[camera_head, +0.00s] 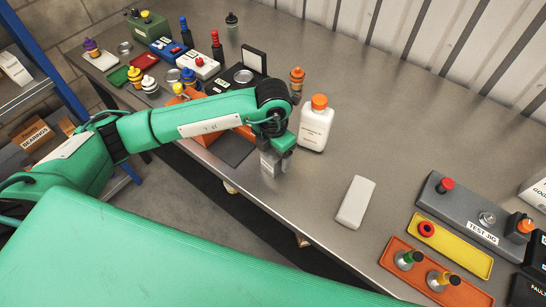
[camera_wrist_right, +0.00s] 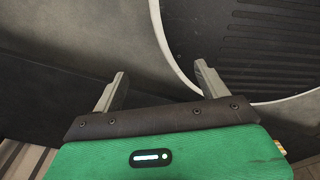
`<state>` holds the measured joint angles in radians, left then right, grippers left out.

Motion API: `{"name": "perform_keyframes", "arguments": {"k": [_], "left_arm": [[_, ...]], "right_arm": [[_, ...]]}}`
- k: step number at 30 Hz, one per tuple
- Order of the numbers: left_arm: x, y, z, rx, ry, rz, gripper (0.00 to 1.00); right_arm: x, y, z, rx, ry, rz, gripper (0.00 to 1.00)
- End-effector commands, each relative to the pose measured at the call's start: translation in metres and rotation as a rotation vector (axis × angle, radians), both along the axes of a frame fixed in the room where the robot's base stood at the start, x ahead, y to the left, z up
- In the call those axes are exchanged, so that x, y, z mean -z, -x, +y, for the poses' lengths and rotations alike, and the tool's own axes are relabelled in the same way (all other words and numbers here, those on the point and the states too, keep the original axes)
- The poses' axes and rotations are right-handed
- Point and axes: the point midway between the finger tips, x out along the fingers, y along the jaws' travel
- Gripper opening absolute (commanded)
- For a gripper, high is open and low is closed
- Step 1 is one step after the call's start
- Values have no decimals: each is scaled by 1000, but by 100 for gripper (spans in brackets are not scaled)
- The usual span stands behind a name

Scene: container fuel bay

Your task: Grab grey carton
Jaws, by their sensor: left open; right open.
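A pale grey, flat oblong block (camera_head: 356,203), the likeliest carton, lies on the metal bench right of the middle in the head view. My left gripper (camera_head: 272,168) points down over the bench, to the left of the block and clear of it. It is open, and I see nothing held in it. My right gripper (camera_wrist_right: 162,82) shows in the right wrist view with its two fingers wide apart and nothing between them. The carton does not show in that view.
A white bottle with an orange cap (camera_head: 316,130) stands close to the right of my left gripper. A yellow tray (camera_head: 454,262), an orange tray (camera_head: 388,259) and a grey switch box (camera_head: 447,212) lie at the right. Bottles and boxes crowd the bench's far left.

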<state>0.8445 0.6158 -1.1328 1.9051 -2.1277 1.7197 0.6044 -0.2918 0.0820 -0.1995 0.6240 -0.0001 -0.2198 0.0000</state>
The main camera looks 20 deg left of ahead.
Motion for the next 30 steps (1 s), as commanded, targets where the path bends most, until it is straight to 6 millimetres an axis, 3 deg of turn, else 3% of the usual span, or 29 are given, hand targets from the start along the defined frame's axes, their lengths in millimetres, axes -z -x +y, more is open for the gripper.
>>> {"name": "perform_keyframes", "arguments": {"k": [3,9,16,24,30], "left_arm": [[13,3,0,0,-3,5,75],[34,1,0,-1,-1,2,75],[36,1,0,0,0,1,75],[36,1,0,0,0,1,23],[35,1,0,0,0,0,23]], "right_arm": [[-16,-1,1,0,-1,-1,76],[-19,8,2,1,-2,10,76],[-17,14,3,1,-3,17,76],[-17,12,3,1,-3,15,76],[-18,10,3,1,-3,13,76]]}}
